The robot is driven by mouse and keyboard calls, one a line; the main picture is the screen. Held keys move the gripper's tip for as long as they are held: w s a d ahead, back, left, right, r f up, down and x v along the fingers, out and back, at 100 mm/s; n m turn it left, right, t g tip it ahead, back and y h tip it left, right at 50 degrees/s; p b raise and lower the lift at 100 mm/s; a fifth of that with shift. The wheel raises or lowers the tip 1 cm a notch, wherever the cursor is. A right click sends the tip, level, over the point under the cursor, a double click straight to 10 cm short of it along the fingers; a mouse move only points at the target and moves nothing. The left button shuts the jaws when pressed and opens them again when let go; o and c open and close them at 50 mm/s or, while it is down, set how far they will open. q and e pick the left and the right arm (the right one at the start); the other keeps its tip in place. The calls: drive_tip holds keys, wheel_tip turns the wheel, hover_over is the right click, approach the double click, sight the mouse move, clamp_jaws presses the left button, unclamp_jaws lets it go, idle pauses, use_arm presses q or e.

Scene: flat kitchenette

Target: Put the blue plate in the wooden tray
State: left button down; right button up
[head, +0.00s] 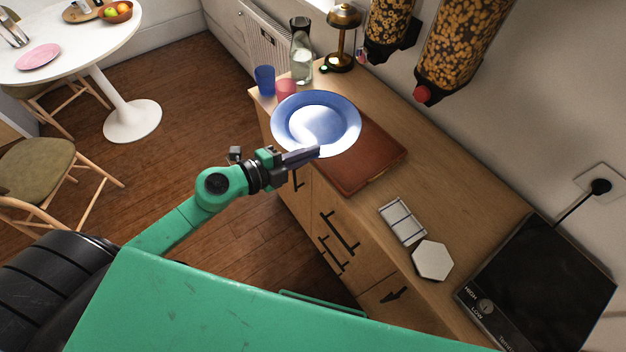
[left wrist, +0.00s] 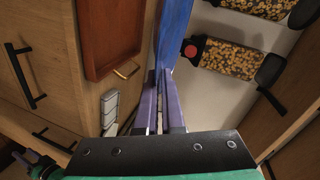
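The blue plate (head: 289,122) is held by its near rim in my left gripper (head: 318,151), above the counter. In the left wrist view the plate (left wrist: 176,32) shows edge-on, its rim between the two close fingertips (left wrist: 160,75). The wooden tray (head: 378,160) is a reddish-brown, shallow tray lying on the counter, partly hidden behind the plate in the head view. It also shows in the left wrist view (left wrist: 108,38), with a brass-coloured handle, to the left of the plate.
A blue cup (head: 264,80), a pink cup (head: 286,90), a glass carafe (head: 302,60) and a brass lamp (head: 341,40) stand at the counter's far end. Cereal dispensers (head: 460,45) hang on the wall.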

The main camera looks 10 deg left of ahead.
use_arm(q)
wheel_tip(320, 180, down, 12)
drive_tip(key=b, duration=0.3)
drive_tip(key=shift+w+d+r, duration=0.2)
drive_tip(key=shift+w+d, duration=0.2)
use_arm(e)
drive_tip(key=f, duration=0.5)
drive_tip(key=shift+w+d, duration=0.2)
drive_tip(key=shift+d, duration=0.1)
use_arm(q)
drive_tip(key=shift+d+f+b, duration=0.1)
drive_tip(key=shift+f+b, duration=0.1)
drive_tip(key=shift+b, duration=0.1)
drive_tip(key=c, duration=1.5)
unclamp_jaws()
drive_tip(key=shift+f, duration=0.15)
drive_tip(key=o, duration=0.5)
drive_tip(key=shift+c, duration=0.2)
use_arm(e)
drive_tip(key=shift+f, duration=0.15)
